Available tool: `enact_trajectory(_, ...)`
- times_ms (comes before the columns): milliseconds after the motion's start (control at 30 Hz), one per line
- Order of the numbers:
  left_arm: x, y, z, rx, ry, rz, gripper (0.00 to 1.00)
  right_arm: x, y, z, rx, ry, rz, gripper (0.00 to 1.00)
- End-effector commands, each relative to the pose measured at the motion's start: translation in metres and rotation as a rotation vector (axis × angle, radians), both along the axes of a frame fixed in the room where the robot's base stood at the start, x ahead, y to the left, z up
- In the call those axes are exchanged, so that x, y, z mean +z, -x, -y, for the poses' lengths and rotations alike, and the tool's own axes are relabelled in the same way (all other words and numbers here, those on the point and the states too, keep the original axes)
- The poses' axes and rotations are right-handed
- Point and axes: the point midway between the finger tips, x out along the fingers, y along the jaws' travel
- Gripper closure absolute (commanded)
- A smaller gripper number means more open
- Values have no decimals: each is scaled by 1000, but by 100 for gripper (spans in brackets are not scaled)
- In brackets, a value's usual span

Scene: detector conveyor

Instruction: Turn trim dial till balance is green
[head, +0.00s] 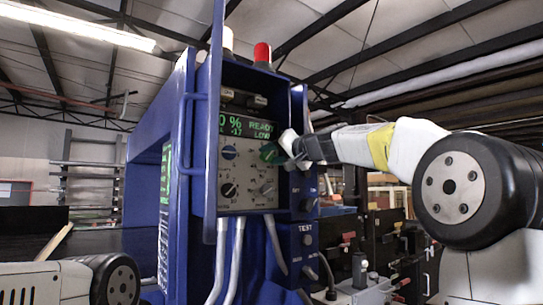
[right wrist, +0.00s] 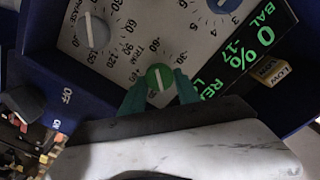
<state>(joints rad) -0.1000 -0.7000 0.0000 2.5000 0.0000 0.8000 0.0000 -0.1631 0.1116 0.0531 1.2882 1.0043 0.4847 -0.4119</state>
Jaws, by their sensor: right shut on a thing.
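The trim dial (right wrist: 159,78) is a green round knob with a white pointer line, on a light panel with a TRIM scale printed around it. My right gripper (right wrist: 160,88) is shut on it, with one green fingertip on each side. In the head view the green dial (head: 269,153) shows just left of my right gripper (head: 284,153). The dark display (right wrist: 238,57) has green text that reads 0%, BAL and -17. In the head view the display (head: 247,128) also shows words like READY and LOW. My left gripper is out of view.
The panel (head: 240,197) sits in a blue cabinet (head: 180,150) with a handle bar on its left. Other knobs lie close by, such as the phase dial (right wrist: 94,30). A red lamp (head: 262,53) tops the cabinet. Grey cables hang below the panel.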

Motion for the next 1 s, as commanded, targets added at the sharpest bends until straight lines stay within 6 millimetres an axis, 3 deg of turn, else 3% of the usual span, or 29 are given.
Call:
enact_trajectory(500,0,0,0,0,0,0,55,-3,-1,1,0,-359,-263,100)
enact_trajectory(1000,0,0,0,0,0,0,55,-3,-1,1,-1,-509,-373,100)
